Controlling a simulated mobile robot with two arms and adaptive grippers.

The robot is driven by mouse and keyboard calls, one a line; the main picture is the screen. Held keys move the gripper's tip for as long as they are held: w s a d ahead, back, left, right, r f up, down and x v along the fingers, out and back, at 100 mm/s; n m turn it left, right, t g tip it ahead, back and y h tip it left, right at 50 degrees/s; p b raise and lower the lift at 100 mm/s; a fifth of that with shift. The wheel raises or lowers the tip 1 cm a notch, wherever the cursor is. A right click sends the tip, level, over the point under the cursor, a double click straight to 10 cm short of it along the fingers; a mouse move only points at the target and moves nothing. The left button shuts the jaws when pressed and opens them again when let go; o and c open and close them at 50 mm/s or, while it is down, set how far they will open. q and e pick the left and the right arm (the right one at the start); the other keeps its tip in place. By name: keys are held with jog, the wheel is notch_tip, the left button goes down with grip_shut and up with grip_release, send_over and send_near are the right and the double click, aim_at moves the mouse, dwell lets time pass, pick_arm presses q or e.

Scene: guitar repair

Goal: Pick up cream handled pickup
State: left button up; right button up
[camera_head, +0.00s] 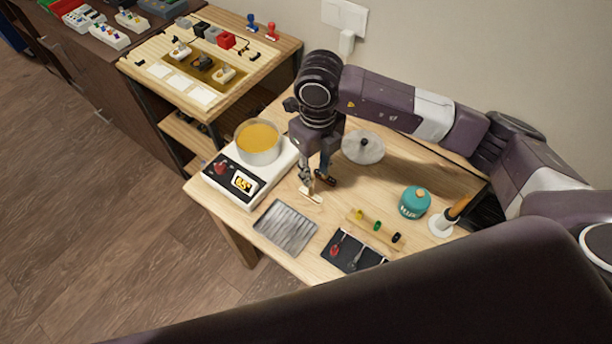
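A small cream piece with a short upright handle (311,195), which looks like the cream handled pickup, lies on the wooden workbench (215,192). My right gripper (315,180) points down just above it, with its fingertips at or beside the handle. I cannot tell whether the fingers touch or hold it. A small dark piece (326,179) sits at the right fingertip, partly hidden by the gripper. My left gripper is out of view.
A pot of amber liquid (258,142) stands on a white heater (226,183) to the left. A grey ribbed tray (286,226), dark tool tray (350,252), teal canister (415,203) and white holder (440,224) surround the spot. A second bench (283,48) holds parts.

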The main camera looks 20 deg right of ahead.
aim_at(311, 194)
jog(key=shift+f, duration=0.4)
jog(key=f, duration=0.2)
jog(key=f+p, duration=0.1)
jog(key=f, duration=0.1)
jog(key=a+f+p, duration=0.1)
jog(key=f, duration=0.1)
jog(key=shift+s+f, duration=0.1)
jog(key=shift+f, duration=0.25)
jog(key=shift+c, duration=0.7)
grip_shut()
